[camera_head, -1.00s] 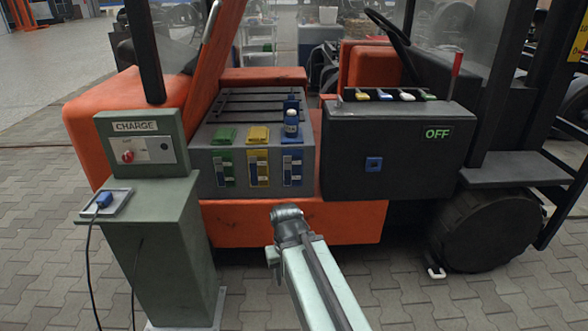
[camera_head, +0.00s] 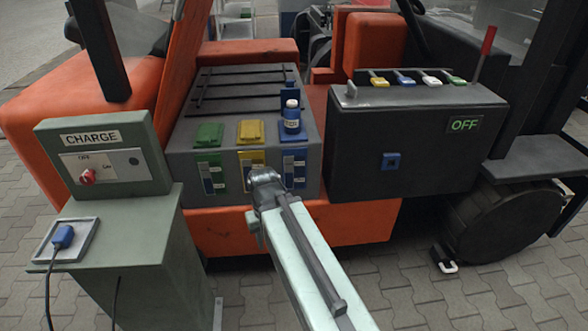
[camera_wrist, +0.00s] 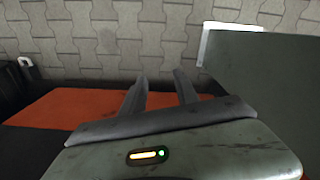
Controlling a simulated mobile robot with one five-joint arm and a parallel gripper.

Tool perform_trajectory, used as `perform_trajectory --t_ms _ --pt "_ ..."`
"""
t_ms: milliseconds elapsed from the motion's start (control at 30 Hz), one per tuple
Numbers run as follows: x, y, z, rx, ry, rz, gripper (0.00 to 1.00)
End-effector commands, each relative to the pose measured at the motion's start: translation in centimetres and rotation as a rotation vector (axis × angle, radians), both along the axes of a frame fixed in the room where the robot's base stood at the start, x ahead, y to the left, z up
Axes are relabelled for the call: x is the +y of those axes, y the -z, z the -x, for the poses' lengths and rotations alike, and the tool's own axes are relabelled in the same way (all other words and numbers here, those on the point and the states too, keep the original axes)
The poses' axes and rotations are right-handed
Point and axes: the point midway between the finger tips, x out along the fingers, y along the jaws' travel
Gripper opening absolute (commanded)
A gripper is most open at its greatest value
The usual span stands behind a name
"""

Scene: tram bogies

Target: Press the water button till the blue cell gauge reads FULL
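A grey battery box has green, yellow and blue cell lids in the head view. The blue cell lid (camera_head: 293,138) is at the right, with a blue bottle (camera_head: 292,117) with a white cap upright on it. The blue cell gauge (camera_head: 299,169) is a small upright blue and white strip on the box front below. It is too small to read. I cannot tell which part is the water button. My gripper (camera_wrist: 161,76) is open and empty in the wrist view, pointing at paving.
A green charge post (camera_head: 115,235) with a red knob (camera_head: 88,176) and blue plug (camera_head: 63,236) stands left. Orange truck body (camera_wrist: 60,110) and paving lie below.

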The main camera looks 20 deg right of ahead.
Motion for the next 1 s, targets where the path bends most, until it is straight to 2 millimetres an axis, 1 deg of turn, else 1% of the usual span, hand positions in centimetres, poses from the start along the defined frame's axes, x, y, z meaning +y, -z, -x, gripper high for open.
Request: perform_trajectory --t_ms 33,67,100,167,200,367,400,467,500,567,600,633,667,1000 --pt "0.0 0.0 0.0 0.0 0.0 0.0 0.36" --pt "0.0 0.0 0.0 0.0 0.0 0.0 0.39" --pt "0.0 0.0 0.0 0.0 0.0 0.0 0.5" --pt "0.0 0.0 0.0 0.0 0.0 0.0 0.67" --pt "0.0 0.0 0.0 0.0 0.0 0.0 0.73" --pt "0.0 0.0 -0.01 0.0 0.0 0.0 0.73" --pt "0.0 0.0 -0.01 0.0 0.0 0.0 0.68" --pt "0.0 0.0 -0.01 0.0 0.0 0.0 0.51" --pt "0.0 0.0 -0.01 0.0 0.0 0.0 0.4" --pt "0.0 0.0 -0.01 0.0 0.0 0.0 0.23" --pt "0.0 0.0 -0.01 0.0 0.0 0.0 0.12" --pt "0.0 0.0 -0.01 0.0 0.0 0.0 0.04" --pt "0.0 0.0 -0.01 0.0 0.0 0.0 0.0" --pt "0.0 0.0 -0.01 0.0 0.0 0.0 0.0"
